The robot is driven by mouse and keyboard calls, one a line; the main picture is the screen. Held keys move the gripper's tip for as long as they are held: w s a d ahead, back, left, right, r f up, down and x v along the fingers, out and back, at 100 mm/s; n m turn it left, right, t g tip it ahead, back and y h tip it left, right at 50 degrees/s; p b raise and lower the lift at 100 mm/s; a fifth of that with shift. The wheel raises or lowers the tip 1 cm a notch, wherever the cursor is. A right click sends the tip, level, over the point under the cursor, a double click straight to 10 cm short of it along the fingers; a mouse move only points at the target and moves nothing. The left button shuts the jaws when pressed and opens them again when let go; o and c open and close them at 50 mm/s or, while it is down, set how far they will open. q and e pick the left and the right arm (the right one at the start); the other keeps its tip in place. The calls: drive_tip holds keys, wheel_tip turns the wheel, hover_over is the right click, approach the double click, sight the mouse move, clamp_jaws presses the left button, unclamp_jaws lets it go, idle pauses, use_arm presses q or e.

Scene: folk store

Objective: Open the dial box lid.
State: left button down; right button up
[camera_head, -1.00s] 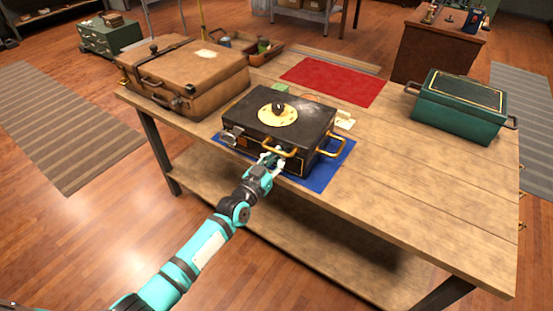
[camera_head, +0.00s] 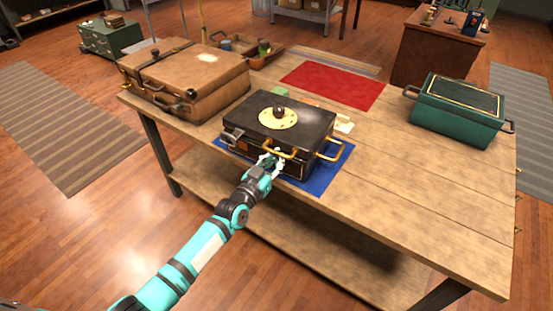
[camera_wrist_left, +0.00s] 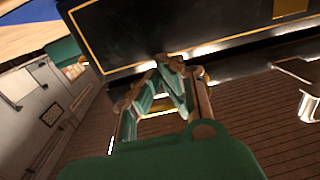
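The dial box (camera_head: 320,128) is a black case with gold trim, lying on a blue mat (camera_head: 318,186) on the table. A round cream dial (camera_head: 278,117) with a dark knob sits on its lid, which looks closed. A gold handle (camera_head: 276,149) is on the front and another (camera_head: 332,150) on the right side. A metal latch (camera_head: 229,134) is at the front left. My left gripper (camera_head: 272,159) is at the front face, by the front handle. In the left wrist view its fingertips (camera_wrist_left: 161,70) are nearly together, close to the box's gold-edged dark face (camera_wrist_left: 135,40), with nothing visible between them. My right gripper is out of view.
A brown suitcase (camera_head: 190,80) stands left of the box, with a wooden tray (camera_head: 262,60) behind it. A red cloth (camera_head: 333,84) lies at the back. A green chest (camera_head: 459,108) stands at the right. The table's front right (camera_head: 420,210) is clear.

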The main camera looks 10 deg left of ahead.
sight(282, 143)
use_arm(q)
drive_tip(key=shift+r, duration=0.55)
drive_tip(key=shift+w+r+p, duration=0.1)
drive_tip(key=shift+r+p, duration=1.1)
drive_tip(key=shift+p, duration=0.1)
drive_tip(key=shift+r+p, duration=0.3)
drive_tip(key=shift+r, duration=0.05)
drive_tip(key=shift+w+d+r+p, duration=0.1)
drive_tip(key=shift+w+r+p, duration=0.1)
drive_tip(key=shift+r+p, duration=0.65)
drive_tip(key=shift+r, duration=0.1)
